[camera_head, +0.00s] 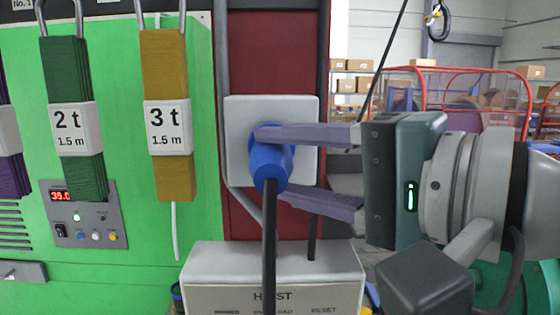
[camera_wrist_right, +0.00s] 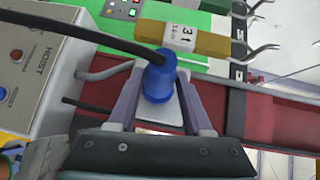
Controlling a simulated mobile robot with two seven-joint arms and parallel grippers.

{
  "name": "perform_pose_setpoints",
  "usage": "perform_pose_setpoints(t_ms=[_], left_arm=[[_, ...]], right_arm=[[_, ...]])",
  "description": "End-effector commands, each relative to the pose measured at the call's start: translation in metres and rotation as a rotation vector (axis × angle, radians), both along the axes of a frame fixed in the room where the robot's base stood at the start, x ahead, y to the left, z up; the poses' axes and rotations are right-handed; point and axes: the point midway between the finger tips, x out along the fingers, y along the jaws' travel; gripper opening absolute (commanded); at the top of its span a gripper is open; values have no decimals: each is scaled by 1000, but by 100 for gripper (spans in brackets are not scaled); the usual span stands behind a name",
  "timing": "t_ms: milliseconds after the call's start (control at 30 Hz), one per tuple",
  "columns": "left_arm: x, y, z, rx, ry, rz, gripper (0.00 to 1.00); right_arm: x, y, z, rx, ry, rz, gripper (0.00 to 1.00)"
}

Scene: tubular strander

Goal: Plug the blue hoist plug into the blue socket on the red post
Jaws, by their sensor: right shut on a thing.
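The blue hoist plug (camera_head: 271,170) is in front of the light grey plate (camera_head: 305,112) on the red post (camera_head: 272,60). Its black cable (camera_head: 269,235) hangs down. My right gripper (camera_head: 272,163) reaches in from the right, with one finger above and one below, shut on the plug. In the right wrist view the plug (camera_wrist_right: 158,82) sits between the fingers (camera_wrist_right: 160,88), over the plate. The blue socket cannot be told apart from the plug, which covers the plate's middle. I cannot tell whether the plug is inserted. My left gripper is not in view.
A grey hoist box (camera_head: 273,270) stands just below the plate. Green (camera_head: 72,115) and yellow (camera_head: 168,110) slings hang on the green panel (camera_head: 120,50) at left. Red-framed racks (camera_head: 450,90) and cartons stand far behind at right.

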Motion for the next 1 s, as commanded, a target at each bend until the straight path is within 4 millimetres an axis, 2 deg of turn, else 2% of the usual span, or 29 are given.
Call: perform_pose_setpoints(t_ms=[500,1000], left_arm=[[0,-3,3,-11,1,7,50],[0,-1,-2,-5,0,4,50]], right_arm=[[1,0,1,-1,-10,0,0],[13,0,1,-2,-11,1,0]])
